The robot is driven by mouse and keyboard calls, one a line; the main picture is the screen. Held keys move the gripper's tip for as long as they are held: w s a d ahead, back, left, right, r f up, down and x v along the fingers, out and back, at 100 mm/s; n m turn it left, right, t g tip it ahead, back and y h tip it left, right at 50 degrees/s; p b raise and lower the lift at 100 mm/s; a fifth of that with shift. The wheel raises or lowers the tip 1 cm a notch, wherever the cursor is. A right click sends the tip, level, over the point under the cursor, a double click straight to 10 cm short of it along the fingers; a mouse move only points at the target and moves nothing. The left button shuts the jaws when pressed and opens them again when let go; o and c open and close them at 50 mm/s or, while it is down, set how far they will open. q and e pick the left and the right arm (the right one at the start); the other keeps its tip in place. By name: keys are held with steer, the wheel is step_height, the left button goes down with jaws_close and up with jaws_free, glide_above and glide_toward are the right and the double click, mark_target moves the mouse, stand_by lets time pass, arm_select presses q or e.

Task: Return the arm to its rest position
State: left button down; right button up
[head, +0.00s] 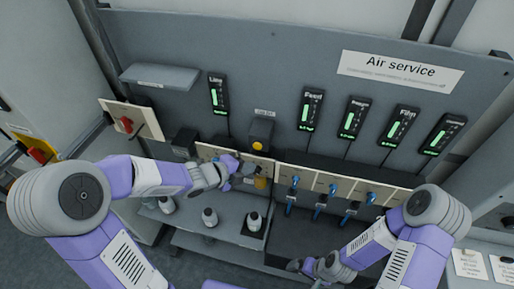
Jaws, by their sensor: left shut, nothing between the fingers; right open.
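My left arm reaches in from the left, and my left gripper (246,172) is in front of the grey panel, close to a small yellow part (261,181). It is shut with nothing visible held; whether it touches the panel fittings I cannot tell. My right arm comes in from the right and bends down to the lower middle. My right gripper (296,266) is low, in front of the dark box under the blue valves, apart from them. It is open and looks empty; its fingers are small in the view.
The grey panel carries an "Air service" sign (401,71), several green-lit gauges (311,109) and several blue valves (331,188). A yellow-fronted box (257,146) is above my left gripper. A red knob (127,124) is at left.

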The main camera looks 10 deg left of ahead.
stand_by(0.4)
arm_select(q)
steer(key=s+d+f+n+g+y+b, duration=0.1)
steer(key=s+f+n+g+b, duration=0.15)
steer(key=f+n, duration=0.7)
steer(key=s+d+f+n+g+b, duration=0.2)
steer(key=s+f+n+b, duration=0.25)
steer(key=f, duration=0.95)
steer(key=s+d+f+n+g+y+b, duration=0.1)
steer(key=s+f+n+g, duration=0.3)
steer(key=s+f+n, duration=0.8)
step_height(320, 180, down, 3)
steer(key=shift+d+r+n+y+b, duration=0.1)
steer(key=shift+d+n+y+b, duration=0.2)
steer(key=shift+b, duration=0.45)
